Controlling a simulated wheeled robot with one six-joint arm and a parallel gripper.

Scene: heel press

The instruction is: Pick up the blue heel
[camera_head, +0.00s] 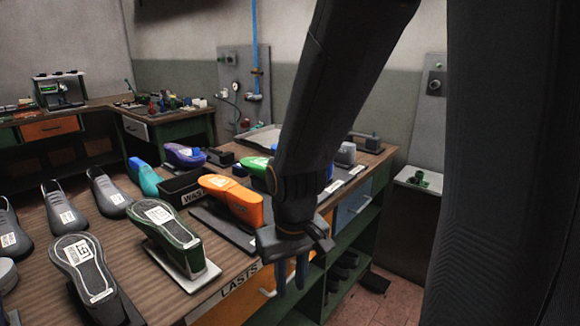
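My gripper (291,276) hangs fingers down in front of the bench's right front edge, below my dark arm. Its two fingers show apart with a narrow gap, and I see nothing held between them. I cannot surely pick out a separate blue heel. A blue-purple shoe-shaped piece (184,155) lies at the back of the bench, and a teal one (143,178) stands left of the black bin. Both are well away from my gripper. My arm hides part of the bench's right side.
The bench (130,262) holds an orange last (232,198), a dark green last (165,235), a bright green piece (257,165) and several grey lasts. A black bin (190,187) stands mid-bench. Open shelves (345,262) lie under its right side. Bare floor shows at lower right.

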